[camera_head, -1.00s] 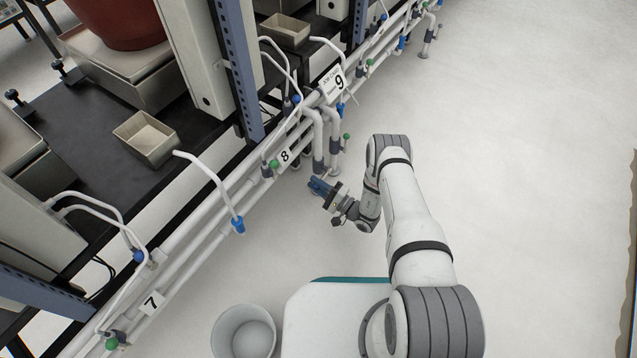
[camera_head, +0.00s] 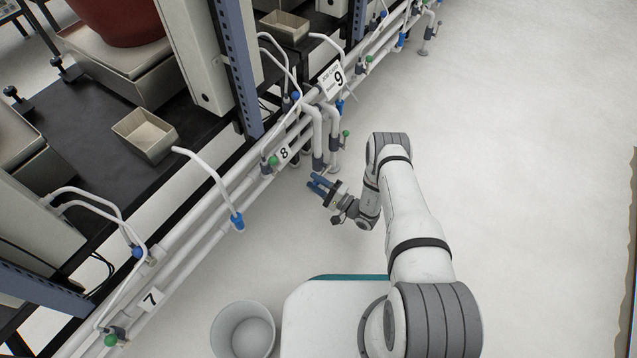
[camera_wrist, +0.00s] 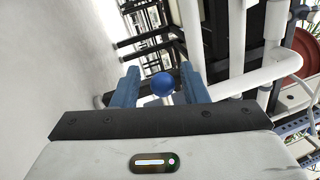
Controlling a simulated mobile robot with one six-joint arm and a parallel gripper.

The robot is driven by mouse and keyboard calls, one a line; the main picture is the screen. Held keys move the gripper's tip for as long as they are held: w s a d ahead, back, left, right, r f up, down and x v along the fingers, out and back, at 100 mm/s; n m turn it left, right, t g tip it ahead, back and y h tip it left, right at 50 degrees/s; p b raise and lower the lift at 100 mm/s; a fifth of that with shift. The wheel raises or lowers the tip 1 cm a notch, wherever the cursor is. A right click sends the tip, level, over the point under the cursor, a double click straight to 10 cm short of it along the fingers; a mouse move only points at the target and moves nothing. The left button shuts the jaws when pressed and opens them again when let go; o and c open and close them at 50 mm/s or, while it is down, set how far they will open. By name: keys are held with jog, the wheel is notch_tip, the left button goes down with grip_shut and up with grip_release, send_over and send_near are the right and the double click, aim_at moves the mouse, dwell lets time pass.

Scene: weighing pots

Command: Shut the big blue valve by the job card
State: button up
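The white job card (camera_head: 333,80) marked 9 hangs on the pipe rail in the head view. A blue valve part (camera_head: 339,107) shows just below it. My gripper (camera_head: 319,187) is low beside the bent grey pipes, its two blue fingers spread with nothing between them in the head view. In the wrist view, a round blue knob (camera_wrist: 163,84) shows in the gap between the open fingers of my gripper (camera_wrist: 161,88). I cannot tell whether this knob is the one by the card, or how far beyond the fingertips it is.
Pipes with green knobs (camera_head: 346,133) and small blue valves (camera_head: 238,222) run along the black bench. Plates 8 (camera_head: 284,153) and 7 (camera_head: 151,299) mark the rail. A white bucket (camera_head: 243,332) stands at the bottom. The floor on the right is clear.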

jog(key=shift+s+d, duration=0.1)
jog(key=shift+d, duration=0.05)
jog(key=p+v, duration=0.2)
jog(key=v, duration=0.5)
jog(key=shift+s+d, duration=0.15)
dwell(0.3)
